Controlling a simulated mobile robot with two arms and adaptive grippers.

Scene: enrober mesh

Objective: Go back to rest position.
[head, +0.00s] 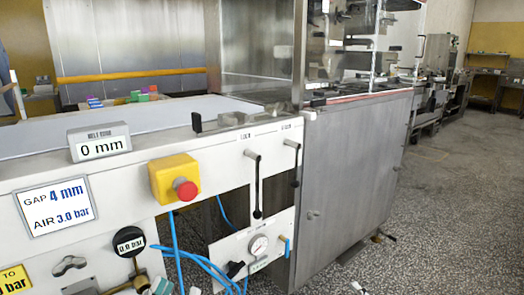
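My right gripper cannot be made out. The white machine front (215,190) carries a yellow box with a red button (186,190), a 0 mm display (100,147) and a GAP 4 mm, AIR 3.0 bar sign (57,206).
Black-handled levers (257,187) and a gauge panel (258,245) stick out from the machine front, with blue hoses (190,258) hanging close by. A steel cabinet (350,170) stands to the right. The speckled floor (460,210) at the right is clear.

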